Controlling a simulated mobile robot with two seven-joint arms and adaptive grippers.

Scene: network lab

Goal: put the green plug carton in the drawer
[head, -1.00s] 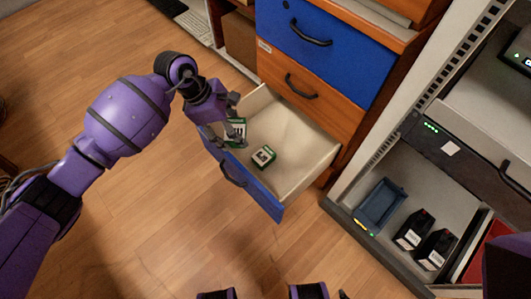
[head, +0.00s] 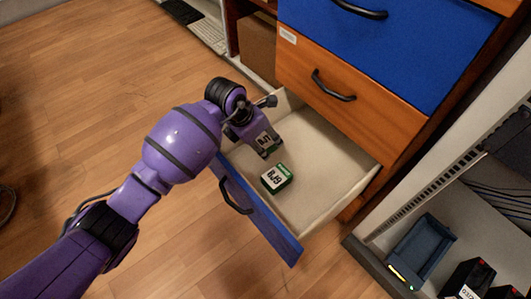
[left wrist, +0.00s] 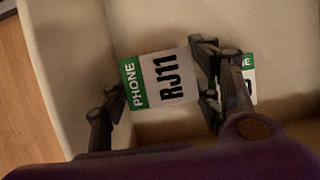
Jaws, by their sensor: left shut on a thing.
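My left gripper (head: 263,150) is shut on a green-and-white plug carton (head: 264,139), low inside the open drawer (head: 325,150). In the left wrist view this carton (left wrist: 162,80) reads "PHONE RJ11" and sits between the two fingers. A second green carton (head: 276,178) with a white label lies on the drawer floor near the blue front. It also shows in the left wrist view (left wrist: 249,78), partly hidden by the right-hand finger. Whether the held carton touches the floor I cannot tell. My right gripper is out of view.
The drawer's blue front (head: 255,210) has a black handle. An orange drawer (head: 350,85) and a blue drawer (head: 395,40) above are shut. A rack at the right holds a blue tray (head: 420,248) and black boxes. The drawer's right part is bare.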

